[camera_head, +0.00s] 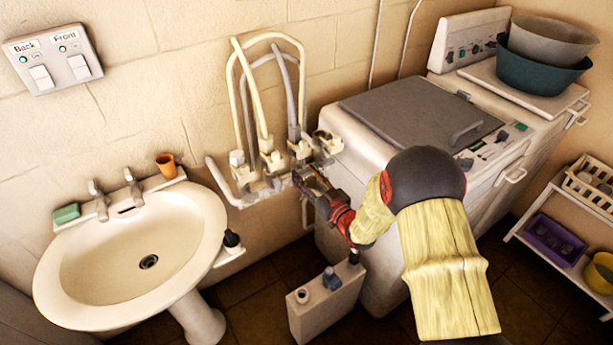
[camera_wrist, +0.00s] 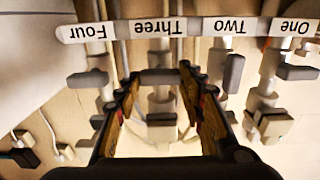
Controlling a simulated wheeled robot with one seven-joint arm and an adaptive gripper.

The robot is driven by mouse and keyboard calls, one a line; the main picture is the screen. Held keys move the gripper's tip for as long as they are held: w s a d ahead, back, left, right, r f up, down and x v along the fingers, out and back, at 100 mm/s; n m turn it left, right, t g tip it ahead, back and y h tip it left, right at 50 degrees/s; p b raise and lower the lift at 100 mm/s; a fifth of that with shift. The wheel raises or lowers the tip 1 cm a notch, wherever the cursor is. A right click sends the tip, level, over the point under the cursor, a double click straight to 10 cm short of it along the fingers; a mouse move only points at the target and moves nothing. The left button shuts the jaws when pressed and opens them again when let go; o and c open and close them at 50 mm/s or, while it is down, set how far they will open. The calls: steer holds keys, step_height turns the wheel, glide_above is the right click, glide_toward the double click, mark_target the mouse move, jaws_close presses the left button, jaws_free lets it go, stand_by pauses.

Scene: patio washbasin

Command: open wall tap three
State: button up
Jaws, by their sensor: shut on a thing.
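Wall tap three (camera_wrist: 160,76) has a grey handle below the white label strip that reads "Three", upside down in the wrist view. My gripper (camera_wrist: 158,78) has one finger on each side of this handle and is shut on it. The handle lies crosswise between the fingertips. In the head view my gripper (camera_head: 303,178) is at the wall pipe, at the taps' right part. The tap handle is hidden there by the gripper.
Taps four (camera_wrist: 87,80), two (camera_wrist: 233,73) and one (camera_wrist: 297,72) sit close on both sides. A washbasin (camera_head: 207,225) is to the left, a washing machine (camera_head: 350,150) to the right. A grey canister (camera_head: 325,305) stands on the floor below my gripper.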

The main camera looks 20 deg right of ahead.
steer(key=n+b, duration=0.4)
steer(key=shift+a+f+n, duration=0.1)
steer(key=shift+f+n, duration=0.1)
steer(key=shift+n, duration=0.1)
steer(key=n+b, duration=0.4)
steer(key=shift+n, duration=0.3)
steer(key=n+b, duration=0.1)
steer(key=n, duration=0.3)
steer(key=shift+a, duration=0.1)
steer(key=shift+n, duration=2.4)
steer(key=shift+s, duration=0.1)
steer(key=o, duration=1.2)
